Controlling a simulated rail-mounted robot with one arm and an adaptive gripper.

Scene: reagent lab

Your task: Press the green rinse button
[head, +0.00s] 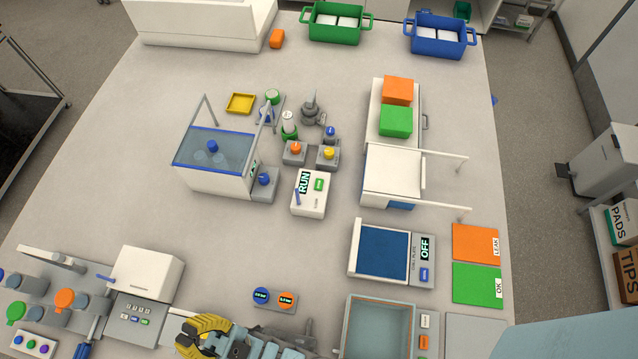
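A small green button (319,184) sits on the top of a white box with a display reading RUN (304,182), near the middle of the table. The lettering on this button is too small to read. Another small green button (145,321) sits on the grey panel of a device at the lower left. I cannot tell which green button is the rinse one. My gripper (199,334), with yellow and black fingers, is at the bottom edge, right of the lower-left device and well apart from the RUN box. I cannot tell its finger opening.
A blue-rimmed clear tank (214,157) stands left of the RUN box. A blue-topped plate device reading OFF (424,248) and an open grey basin (350,325) are right. The table between my gripper and the RUN box is mostly bare.

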